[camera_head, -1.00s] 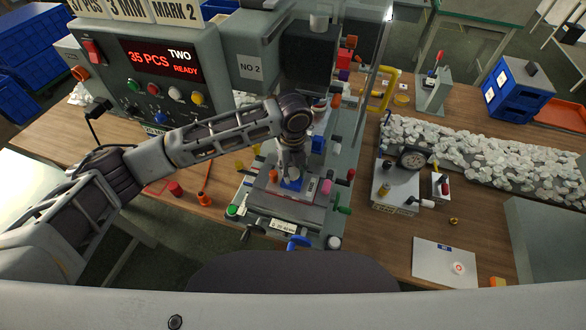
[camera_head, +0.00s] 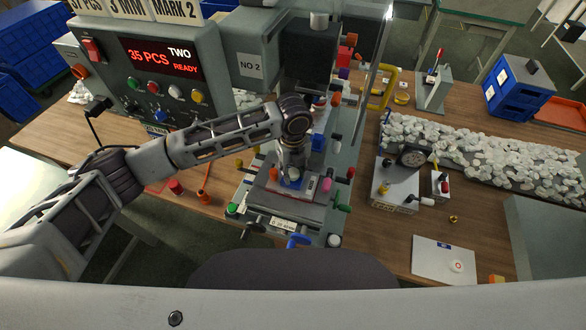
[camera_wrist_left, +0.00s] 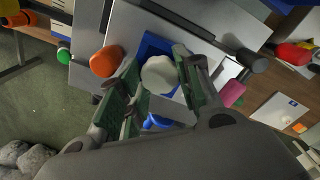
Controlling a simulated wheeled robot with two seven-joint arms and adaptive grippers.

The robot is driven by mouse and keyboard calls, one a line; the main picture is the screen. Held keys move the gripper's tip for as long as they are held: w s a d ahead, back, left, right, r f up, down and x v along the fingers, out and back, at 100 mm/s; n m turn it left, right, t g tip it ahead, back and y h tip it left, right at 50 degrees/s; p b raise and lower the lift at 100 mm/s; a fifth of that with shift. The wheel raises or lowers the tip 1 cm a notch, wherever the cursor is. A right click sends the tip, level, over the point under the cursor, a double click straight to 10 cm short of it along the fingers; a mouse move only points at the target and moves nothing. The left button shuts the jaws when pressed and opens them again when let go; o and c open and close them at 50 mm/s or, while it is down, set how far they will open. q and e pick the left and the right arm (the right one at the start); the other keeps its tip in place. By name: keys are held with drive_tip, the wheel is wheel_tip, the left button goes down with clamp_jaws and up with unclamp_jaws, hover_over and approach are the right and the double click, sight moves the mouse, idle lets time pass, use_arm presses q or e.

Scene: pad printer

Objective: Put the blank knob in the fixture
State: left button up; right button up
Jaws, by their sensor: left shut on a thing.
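My left gripper (camera_head: 290,176) is over the grey plate (camera_head: 285,204) at the front of the pad printer. In the left wrist view it is shut on the off-white blank knob (camera_wrist_left: 160,75), which sits between its green-faced fingers. The blue fixture (camera_wrist_left: 150,45) shows behind and beside the knob in that view. I cannot tell whether the knob touches the fixture. In the head view the gripper hides the knob and most of the fixture. My right gripper is not in view.
The printer's control box (camera_head: 160,70) reads "35 PCS TWO READY". An orange knob (camera_wrist_left: 107,61) and a pink knob (camera_wrist_left: 231,93) flank the fixture.

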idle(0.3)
use_arm(q)
drive_tip(key=shift+f, duration=0.15)
idle(0.5)
drive_tip(key=o, duration=0.8)
drive_tip(key=shift+p, duration=0.3)
drive_tip(key=shift+r+p, duration=1)
drive_tip(key=shift+p, duration=0.1)
drive_tip(key=shift+r, duration=1.95)
drive_tip(key=shift+s, duration=0.1)
